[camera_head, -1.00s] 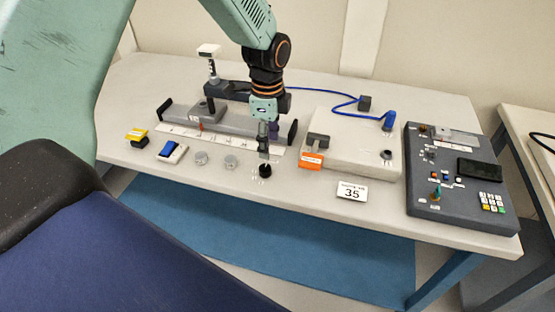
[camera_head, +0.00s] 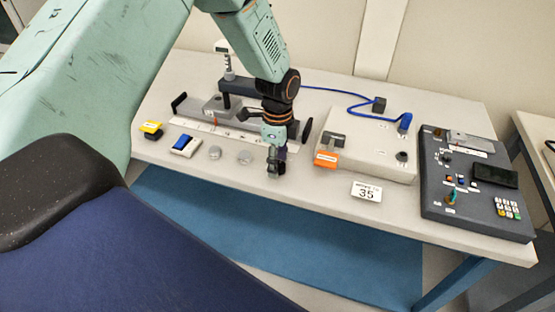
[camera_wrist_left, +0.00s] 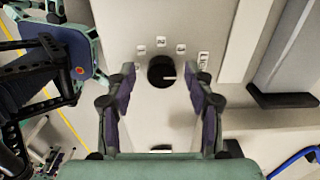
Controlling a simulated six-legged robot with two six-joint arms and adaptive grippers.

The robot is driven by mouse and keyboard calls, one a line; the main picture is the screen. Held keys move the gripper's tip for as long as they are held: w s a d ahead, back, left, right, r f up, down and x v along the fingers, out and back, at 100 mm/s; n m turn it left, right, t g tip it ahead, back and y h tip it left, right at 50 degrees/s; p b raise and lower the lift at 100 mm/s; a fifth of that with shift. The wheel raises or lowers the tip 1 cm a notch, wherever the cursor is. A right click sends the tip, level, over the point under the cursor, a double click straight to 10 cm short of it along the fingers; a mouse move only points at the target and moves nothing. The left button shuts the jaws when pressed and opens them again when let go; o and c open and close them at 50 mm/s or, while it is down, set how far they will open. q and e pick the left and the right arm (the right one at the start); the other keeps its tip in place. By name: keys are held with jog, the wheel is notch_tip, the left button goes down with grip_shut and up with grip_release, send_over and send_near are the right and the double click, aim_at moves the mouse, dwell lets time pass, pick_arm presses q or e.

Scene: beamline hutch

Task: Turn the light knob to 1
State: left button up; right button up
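The light knob (camera_wrist_left: 160,71) is a round black knob with a pale pointer line, which points toward the right side of the left wrist view. Small printed number tags (camera_wrist_left: 161,41) stand in an arc beyond it, with a light label (camera_wrist_left: 203,61) to their right. My left gripper (camera_wrist_left: 161,88) is open, with one purple-padded finger on each side of the knob and a visible gap to it. In the head view my left gripper (camera_head: 276,166) points down at the table's front part and largely hides the knob. My right gripper is not seen.
A white box with an orange tag (camera_head: 326,158) and a dark control panel (camera_head: 475,185) stand to the right.

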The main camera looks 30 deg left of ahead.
pick_arm(q)
jog(key=shift+w+d+f, duration=0.1)
jog(key=shift+w+d, duration=0.25)
jog(key=c, duration=0.3)
jog(key=shift+s+a, duration=0.25)
jog(key=shift+s, duration=0.05)
jog(key=c, duration=0.4)
grip_shut()
jog(key=o, duration=0.8)
grip_release()
jog(key=shift+w, duration=0.1)
notch_tip(320, 180, up, 12)
jog(key=shift+r, duration=0.1)
